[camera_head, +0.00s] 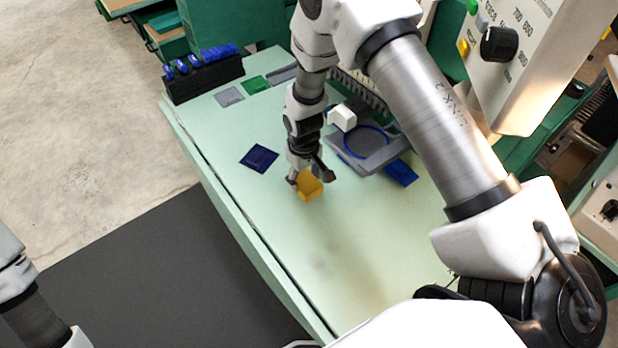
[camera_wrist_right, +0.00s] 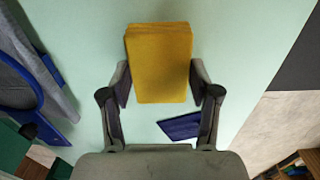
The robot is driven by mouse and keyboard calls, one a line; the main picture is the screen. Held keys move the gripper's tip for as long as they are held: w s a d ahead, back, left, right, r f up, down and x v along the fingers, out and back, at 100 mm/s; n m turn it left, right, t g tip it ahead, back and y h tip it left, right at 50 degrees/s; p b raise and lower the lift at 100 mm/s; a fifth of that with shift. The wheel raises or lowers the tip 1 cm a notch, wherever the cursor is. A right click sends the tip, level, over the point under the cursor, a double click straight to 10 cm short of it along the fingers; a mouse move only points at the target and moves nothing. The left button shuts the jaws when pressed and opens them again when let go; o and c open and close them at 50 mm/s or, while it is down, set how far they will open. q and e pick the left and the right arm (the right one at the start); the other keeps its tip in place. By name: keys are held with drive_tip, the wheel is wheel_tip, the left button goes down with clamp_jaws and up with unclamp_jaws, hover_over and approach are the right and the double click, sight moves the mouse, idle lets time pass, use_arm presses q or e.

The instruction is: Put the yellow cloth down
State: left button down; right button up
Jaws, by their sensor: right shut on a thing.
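The yellow cloth (camera_head: 309,188) is a folded block shape. My right gripper (camera_head: 307,172) is shut on it, over the pale green table top (camera_head: 349,266). In the right wrist view the cloth (camera_wrist_right: 159,62) sits between the two fingers of my right gripper (camera_wrist_right: 160,88). I cannot tell for sure whether its underside touches the table. My left gripper is not in view; only part of my left arm shows at the lower left.
A dark blue cloth (camera_head: 259,157) lies left of the gripper. Grey and green squares (camera_head: 255,85) and a black rack of blue items (camera_head: 203,76) are farther back. A grey tray (camera_head: 377,152) with a blue ring stands to the right. The table's front part is clear.

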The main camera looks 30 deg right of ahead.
sight(305, 180)
drive_tip(key=shift+f, duration=0.15)
drive_tip(key=shift+d+f, duration=0.1)
drive_tip(key=shift+d, duration=0.15)
drive_tip(key=shift+f, duration=0.15)
drive_tip(key=o, duration=1)
drive_tip(key=shift+a, duration=0.15)
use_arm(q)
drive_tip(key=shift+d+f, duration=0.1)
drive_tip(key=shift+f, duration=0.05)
use_arm(e)
drive_tip(key=shift+r+p, duration=0.3)
drive_tip(key=shift+p, duration=0.05)
drive_tip(key=shift+w+r, duration=0.1)
drive_tip(key=shift+r, duration=0.25)
use_arm(q)
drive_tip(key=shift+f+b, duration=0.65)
drive_tip(key=shift+b, duration=0.2)
use_arm(e)
wheel_tip(305, 180, up, 11)
drive_tip(key=shift+r, duration=0.1)
